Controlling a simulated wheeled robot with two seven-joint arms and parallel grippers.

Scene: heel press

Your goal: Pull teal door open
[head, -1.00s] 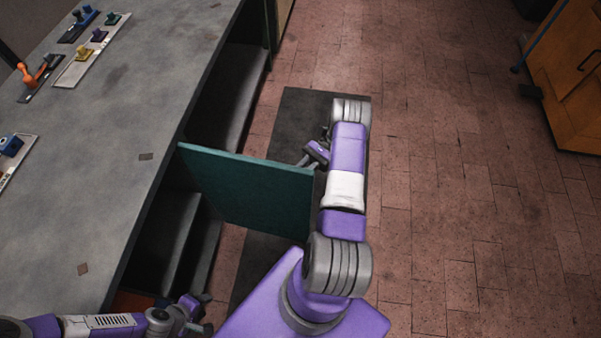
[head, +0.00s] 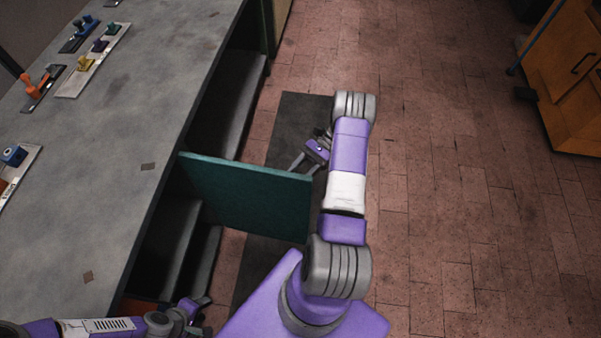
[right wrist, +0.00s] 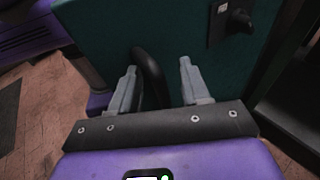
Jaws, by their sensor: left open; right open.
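The teal door (head: 245,195) stands swung out from the front of the grey bench, roughly square to it. It also fills much of the right wrist view (right wrist: 120,35). My right gripper (head: 302,168) is open at the far side of the door, near its free edge. In the right wrist view the fingers of the right gripper (right wrist: 156,85) stand apart, with the dark curved door handle (right wrist: 150,75) between them, nearer the left finger. Whether they touch it I cannot tell. My left gripper (head: 203,314) is open and empty at the bottom left, beside the bench front.
The grey bench top (head: 120,120) carries trays with coloured parts at the left. The open cabinet bay (head: 230,95) has dark shelves. A dark mat (head: 295,115) lies on the tiled floor. A wooden cabinet (head: 575,70) stands far right; the floor between is clear.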

